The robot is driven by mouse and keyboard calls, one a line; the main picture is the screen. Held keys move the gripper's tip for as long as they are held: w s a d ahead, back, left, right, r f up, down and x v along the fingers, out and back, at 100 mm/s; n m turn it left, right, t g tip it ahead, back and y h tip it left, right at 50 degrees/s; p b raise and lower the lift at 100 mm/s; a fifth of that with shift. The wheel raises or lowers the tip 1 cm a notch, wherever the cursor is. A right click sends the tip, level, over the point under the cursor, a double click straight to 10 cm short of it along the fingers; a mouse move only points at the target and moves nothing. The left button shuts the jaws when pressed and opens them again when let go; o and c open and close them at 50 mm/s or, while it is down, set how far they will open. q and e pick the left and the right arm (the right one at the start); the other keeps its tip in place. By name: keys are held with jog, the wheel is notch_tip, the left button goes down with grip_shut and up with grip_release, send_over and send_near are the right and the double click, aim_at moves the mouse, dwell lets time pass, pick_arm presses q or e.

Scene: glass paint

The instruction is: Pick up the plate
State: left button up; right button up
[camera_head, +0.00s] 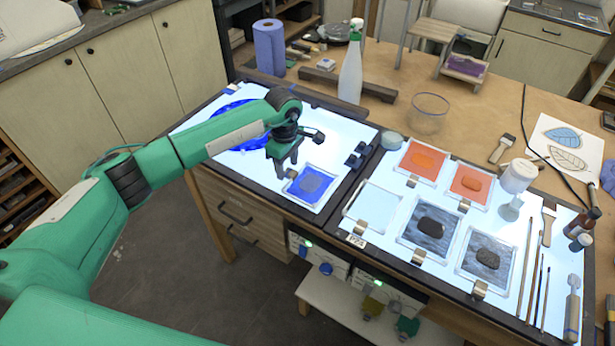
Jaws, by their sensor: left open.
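A small square glass plate (329,196) with a blue paint patch lies flat on the left light panel (350,138), near its front edge. My left gripper (286,175) points down just left of this plate, with its jaws open. I cannot tell whether a fingertip touches the plate's edge. A larger round blue glass piece (232,138) lies further back on the same panel, partly hidden by my left arm. My right gripper is not in view.
The right light panel holds orange (423,160) and dark grey plates (430,228), a clear plate (373,207), brushes (525,265) and bottles. A spray bottle (351,75), glass bowl (429,113) and blue paper roll (269,48) stand behind.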

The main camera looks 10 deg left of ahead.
pick_arm(q)
jog(key=shift+f, duration=0.6)
jog(key=c, duration=1)
grip_shut()
jog(key=shift+r, duration=0.15)
